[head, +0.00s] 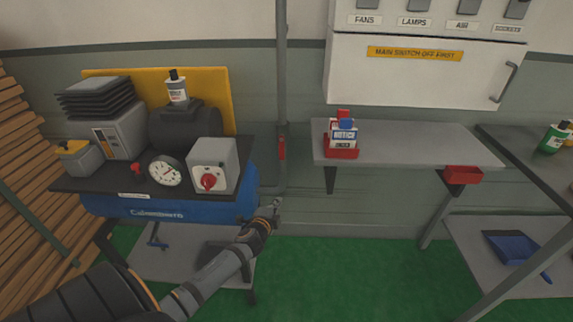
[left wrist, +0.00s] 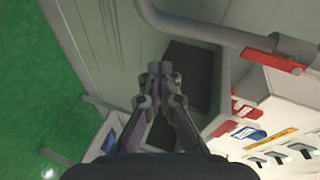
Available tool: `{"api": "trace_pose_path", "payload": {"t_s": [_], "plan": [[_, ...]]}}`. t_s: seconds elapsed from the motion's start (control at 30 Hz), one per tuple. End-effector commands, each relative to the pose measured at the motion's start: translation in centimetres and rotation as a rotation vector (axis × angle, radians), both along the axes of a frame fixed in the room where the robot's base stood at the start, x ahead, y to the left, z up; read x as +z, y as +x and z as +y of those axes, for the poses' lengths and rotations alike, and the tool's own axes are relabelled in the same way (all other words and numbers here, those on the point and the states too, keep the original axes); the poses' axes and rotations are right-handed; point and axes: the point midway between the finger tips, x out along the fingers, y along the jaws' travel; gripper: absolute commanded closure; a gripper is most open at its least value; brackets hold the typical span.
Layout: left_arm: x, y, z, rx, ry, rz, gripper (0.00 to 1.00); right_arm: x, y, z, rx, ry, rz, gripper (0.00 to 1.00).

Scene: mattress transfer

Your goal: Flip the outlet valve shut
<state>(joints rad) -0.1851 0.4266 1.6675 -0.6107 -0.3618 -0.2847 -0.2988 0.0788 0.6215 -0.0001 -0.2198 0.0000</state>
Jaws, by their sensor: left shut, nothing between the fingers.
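A red lever (head: 282,148) sits on the grey vertical pipe (head: 281,90) on the wall, right of the blue compressor (head: 150,208). It lies roughly along the pipe. In the left wrist view the red lever (left wrist: 272,61) shows at the upper right, beside a grey fitting on the pipe. My left gripper (head: 276,204) is shut and empty, below the lever and apart from it. Its closed fingers (left wrist: 157,72) also show in the left wrist view, left of the lever. My right gripper is not in view.
The compressor carries a gauge (head: 165,171) and a grey box with a red knob (head: 209,182).

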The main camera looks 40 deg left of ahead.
Motion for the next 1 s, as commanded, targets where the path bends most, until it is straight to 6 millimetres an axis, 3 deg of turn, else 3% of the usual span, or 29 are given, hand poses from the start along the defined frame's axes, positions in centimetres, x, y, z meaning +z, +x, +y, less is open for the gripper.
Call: {"api": "trace_pose_path", "payload": {"t_s": [0.1,0.2,0.3,0.43,0.77,1.0], "plan": [[6.2,1.6,-1.2,-0.052,0.126,-0.109,1.00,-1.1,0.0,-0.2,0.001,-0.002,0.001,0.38],[10.0,2.1,-2.1,-0.078,0.201,-0.172,1.00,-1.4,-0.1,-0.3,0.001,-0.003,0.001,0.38],[12.1,2.2,-2.6,-0.091,0.242,-0.208,1.00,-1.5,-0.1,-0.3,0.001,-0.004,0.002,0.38],[13.0,2.3,-2.8,-0.095,0.260,-0.221,1.00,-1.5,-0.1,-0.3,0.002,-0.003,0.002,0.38],[13.0,2.7,-2.7,-0.092,0.255,-0.220,1.00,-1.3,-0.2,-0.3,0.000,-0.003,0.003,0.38],[13.2,6.8,-1.8,-0.090,0.251,-0.220,1.00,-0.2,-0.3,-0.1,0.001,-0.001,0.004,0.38]]}}
